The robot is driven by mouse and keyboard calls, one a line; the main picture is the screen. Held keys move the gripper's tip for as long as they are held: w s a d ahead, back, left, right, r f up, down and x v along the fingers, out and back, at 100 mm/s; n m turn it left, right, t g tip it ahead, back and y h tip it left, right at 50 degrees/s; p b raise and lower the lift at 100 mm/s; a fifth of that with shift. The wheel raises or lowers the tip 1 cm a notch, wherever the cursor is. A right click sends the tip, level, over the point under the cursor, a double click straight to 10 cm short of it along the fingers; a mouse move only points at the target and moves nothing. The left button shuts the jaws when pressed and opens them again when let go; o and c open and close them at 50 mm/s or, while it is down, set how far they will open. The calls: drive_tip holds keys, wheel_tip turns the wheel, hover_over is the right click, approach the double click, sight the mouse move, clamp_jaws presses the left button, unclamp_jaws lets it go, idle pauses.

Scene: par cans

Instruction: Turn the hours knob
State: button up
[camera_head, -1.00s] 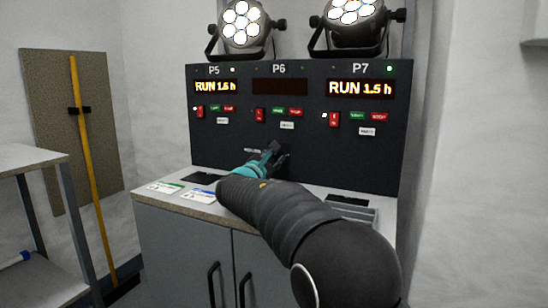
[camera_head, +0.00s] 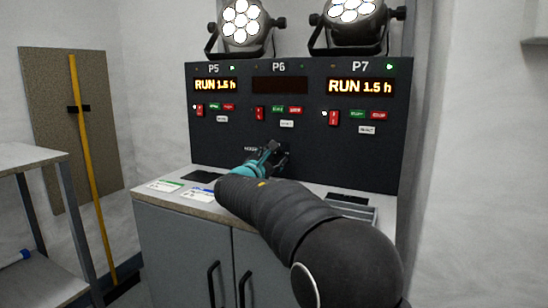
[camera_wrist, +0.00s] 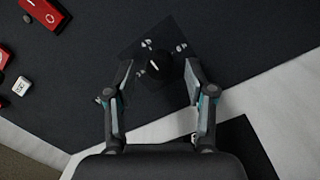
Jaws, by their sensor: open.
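The hours knob (camera_wrist: 157,66) is a round black knob with a white pointer line, on a dark plate with small white marks in the wrist view. My gripper (camera_wrist: 158,68) is open, with one finger to each side of the knob and gaps between them. I cannot tell how deep the fingertips reach along it. In the head view my gripper (camera_head: 273,152) is at the lower middle of the dark panel (camera_head: 220,140), below the P6 section, and mostly hides the knob.
The P6 display (camera_head: 280,86) is dark. The P5 display (camera_head: 215,86) and P7 display (camera_head: 360,87) read RUN 1.5 h. Red rockers and green and red buttons sit below the displays. Cards lie on the counter (camera_head: 215,209) below; two lamps stand above.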

drive_tip(key=v, duration=1)
drive_tip(key=shift+s+a, duration=0.1)
drive_tip(key=shift+s, duration=0.05)
drive_tip(key=shift+s+a, duration=0.15)
drive_tip(key=shift+s, duration=0.45)
